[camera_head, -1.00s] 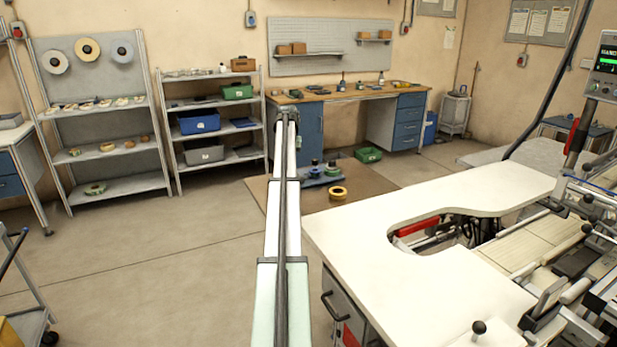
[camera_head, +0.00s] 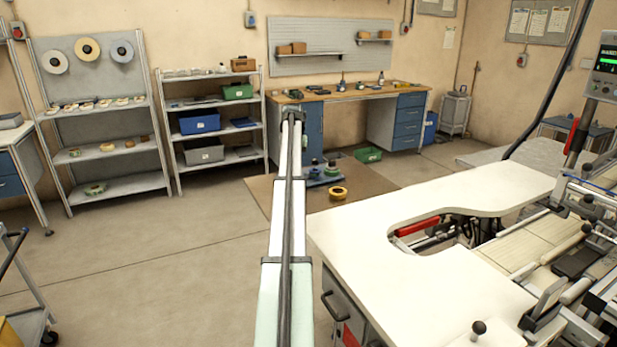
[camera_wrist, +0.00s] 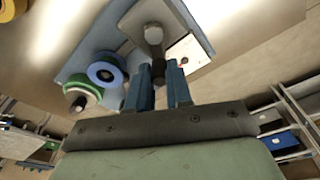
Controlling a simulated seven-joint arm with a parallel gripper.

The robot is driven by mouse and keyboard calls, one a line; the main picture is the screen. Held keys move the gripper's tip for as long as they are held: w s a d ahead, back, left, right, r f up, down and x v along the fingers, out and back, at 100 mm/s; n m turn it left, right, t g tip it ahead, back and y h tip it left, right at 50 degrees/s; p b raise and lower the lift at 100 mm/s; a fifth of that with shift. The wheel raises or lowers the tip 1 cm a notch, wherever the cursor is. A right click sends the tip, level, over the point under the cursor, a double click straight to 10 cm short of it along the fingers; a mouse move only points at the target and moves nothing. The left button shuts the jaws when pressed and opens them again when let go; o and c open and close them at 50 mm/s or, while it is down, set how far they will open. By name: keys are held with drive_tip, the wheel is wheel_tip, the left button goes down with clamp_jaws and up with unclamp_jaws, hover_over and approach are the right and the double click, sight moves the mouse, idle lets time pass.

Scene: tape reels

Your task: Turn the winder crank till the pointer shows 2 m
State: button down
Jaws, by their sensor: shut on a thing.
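The winder's grey-blue base (camera_wrist: 121,22) fills the upper middle of the wrist view, with a blue reel (camera_wrist: 106,70) and a green-rimmed reel (camera_wrist: 82,92) on its left. In the head view the winder (camera_head: 326,173) sits low beyond my arm, small and partly hidden.
A yellow tape roll (camera_head: 338,193) lies near the winder on a brown floor mat (camera_head: 370,184). A large white table (camera_head: 350,240) stands right of my arm. A workbench (camera_head: 350,94) and shelves (camera_head: 208,105) line the back wall.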

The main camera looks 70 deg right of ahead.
drive_tip(key=shift+s, duration=0.3)
drive_tip(key=shift+a, duration=0.1)
drive_tip(key=shift+s+a, duration=0.1)
drive_tip(key=shift+s, duration=0.6)
drive_tip(key=shift+s+a, duration=0.35)
drive_tip(key=shift+s, duration=0.2)
drive_tip(key=shift+a, duration=0.1)
